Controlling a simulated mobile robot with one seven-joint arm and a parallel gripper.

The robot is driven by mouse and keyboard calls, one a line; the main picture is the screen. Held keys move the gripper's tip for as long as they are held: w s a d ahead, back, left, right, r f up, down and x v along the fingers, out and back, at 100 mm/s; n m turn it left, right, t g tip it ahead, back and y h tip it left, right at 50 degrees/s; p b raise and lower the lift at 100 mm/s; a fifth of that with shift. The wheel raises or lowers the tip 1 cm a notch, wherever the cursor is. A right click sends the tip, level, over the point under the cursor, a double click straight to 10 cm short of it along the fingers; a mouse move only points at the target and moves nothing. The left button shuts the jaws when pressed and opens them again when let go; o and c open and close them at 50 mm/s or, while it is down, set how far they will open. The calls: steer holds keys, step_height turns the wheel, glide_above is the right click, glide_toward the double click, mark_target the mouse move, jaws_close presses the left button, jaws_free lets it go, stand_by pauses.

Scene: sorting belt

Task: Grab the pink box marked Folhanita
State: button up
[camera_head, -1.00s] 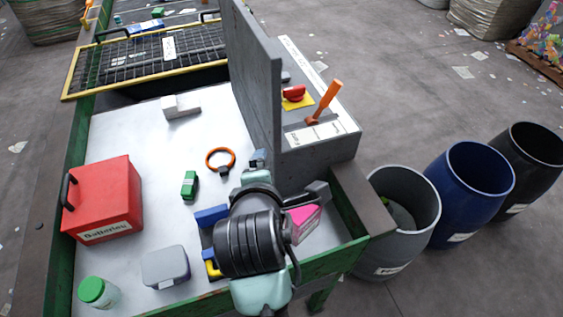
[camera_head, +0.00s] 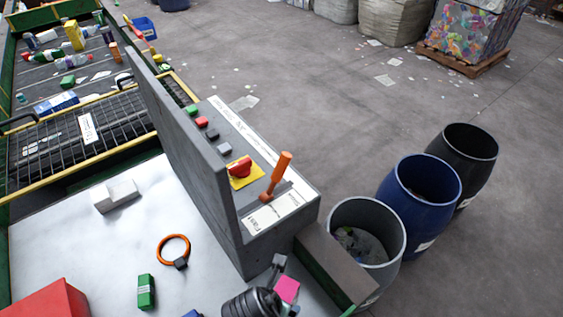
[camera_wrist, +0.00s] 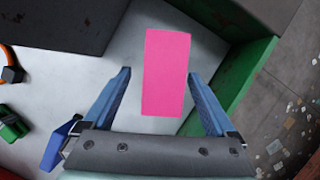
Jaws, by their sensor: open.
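The pink box (camera_wrist: 166,73) lies on the white tabletop in the wrist view, in the corner between the grey panel and the green rim. No marking can be read on the face I see. My gripper (camera_wrist: 163,95) is open, with one blue finger on each side of the box's near end. In the head view the pink box (camera_head: 287,289) shows at the bottom edge, partly hidden by my arm.
A grey control panel (camera_head: 200,170) with an orange lever (camera_head: 275,177) stands beside the box. A green rim (camera_wrist: 228,98) borders it. An orange ring (camera_head: 173,248), green item (camera_head: 146,291) and red box (camera_head: 45,302) lie left. Grey (camera_head: 335,212), blue and black barrels stand right.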

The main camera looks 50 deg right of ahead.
steer(key=shift+p+x, duration=0.4)
steer(key=shift+x, duration=2.5)
steer(key=shift+s, duration=0.15)
steer(key=c, duration=1.4)
steer(key=shift+r, duration=0.1)
